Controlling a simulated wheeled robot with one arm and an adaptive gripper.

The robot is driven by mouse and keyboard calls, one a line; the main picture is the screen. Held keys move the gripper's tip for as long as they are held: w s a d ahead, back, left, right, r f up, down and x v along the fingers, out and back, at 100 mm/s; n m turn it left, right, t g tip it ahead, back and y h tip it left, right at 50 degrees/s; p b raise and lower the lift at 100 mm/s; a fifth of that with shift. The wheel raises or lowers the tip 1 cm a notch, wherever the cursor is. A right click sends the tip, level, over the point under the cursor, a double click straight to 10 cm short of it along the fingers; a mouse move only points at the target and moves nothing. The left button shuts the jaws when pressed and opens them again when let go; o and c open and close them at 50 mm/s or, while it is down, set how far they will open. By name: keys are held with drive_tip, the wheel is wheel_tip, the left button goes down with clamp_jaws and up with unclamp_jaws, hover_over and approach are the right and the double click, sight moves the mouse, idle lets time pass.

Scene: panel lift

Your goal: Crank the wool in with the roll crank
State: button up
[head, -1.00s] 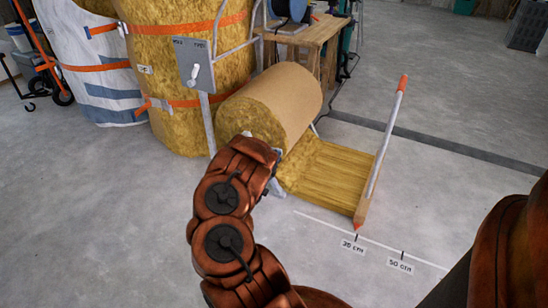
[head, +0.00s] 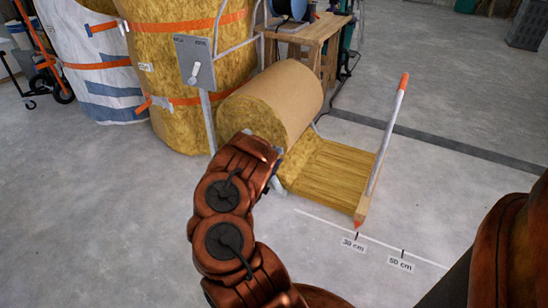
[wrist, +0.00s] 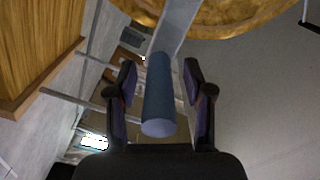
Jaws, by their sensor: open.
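The wool roll (head: 272,104) lies on a metal stand, with brown paper on its outside. A flat tongue of yellow wool (head: 328,172) runs from it to a wooden end bar (head: 366,200). In the wrist view the blue-grey crank handle (wrist: 158,95) points at the camera from a grey metal arm (wrist: 178,25). My gripper (wrist: 160,85) is open, one finger on each side of the handle, with gaps visible. In the head view my arm hides the crank and the gripper's fingertips.
A grey control plate with a white lever (head: 194,72) stands on a post left of the roll. Large strapped wool bales (head: 175,60) stand behind. A floor scale with 30 cm and 50 cm labels (head: 400,263) lies at front right. A wooden bench (head: 305,38) is behind.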

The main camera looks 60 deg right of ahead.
drive_tip(key=a, duration=0.7)
drive_tip(key=shift+s, duration=0.15)
drive_tip(key=shift+a, duration=0.1)
